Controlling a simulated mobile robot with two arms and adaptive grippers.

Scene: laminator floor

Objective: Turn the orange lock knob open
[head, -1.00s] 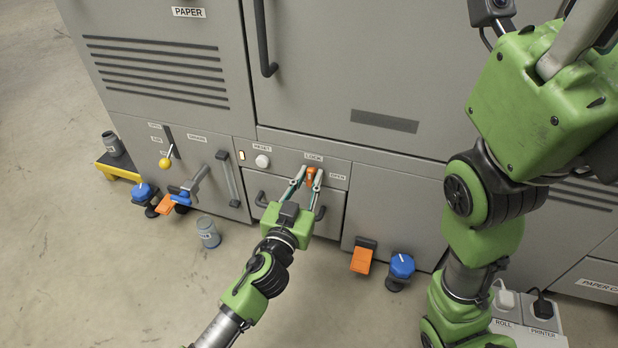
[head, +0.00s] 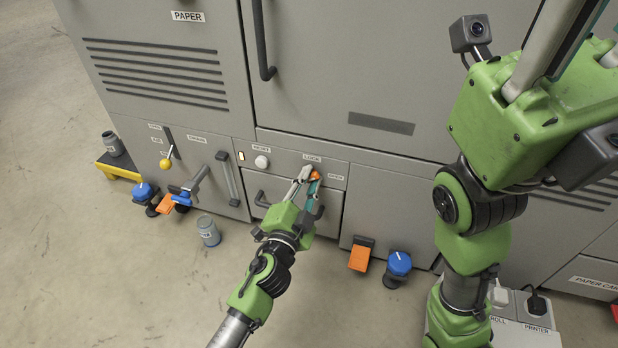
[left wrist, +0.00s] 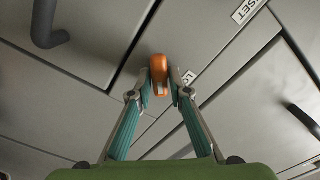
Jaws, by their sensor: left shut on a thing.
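The orange lock knob (head: 315,175) is on the grey machine's lower front panel, just under the LOCK label (head: 312,157). The OPEN label (head: 335,177) is to its right. My left gripper (head: 311,174) is shut on the knob, one finger on either side. In the left wrist view the orange knob (left wrist: 160,72) is between the fingertips of the left gripper (left wrist: 160,90), which partly hide the LOCK label. My right arm is raised at the upper right of the head view; its fingertips are outside the picture.
A white reset button (head: 261,162) is left of the knob. A drawer handle (head: 262,200) is below. A grey canister (head: 208,231) stands on the floor. Open floor lies in front.

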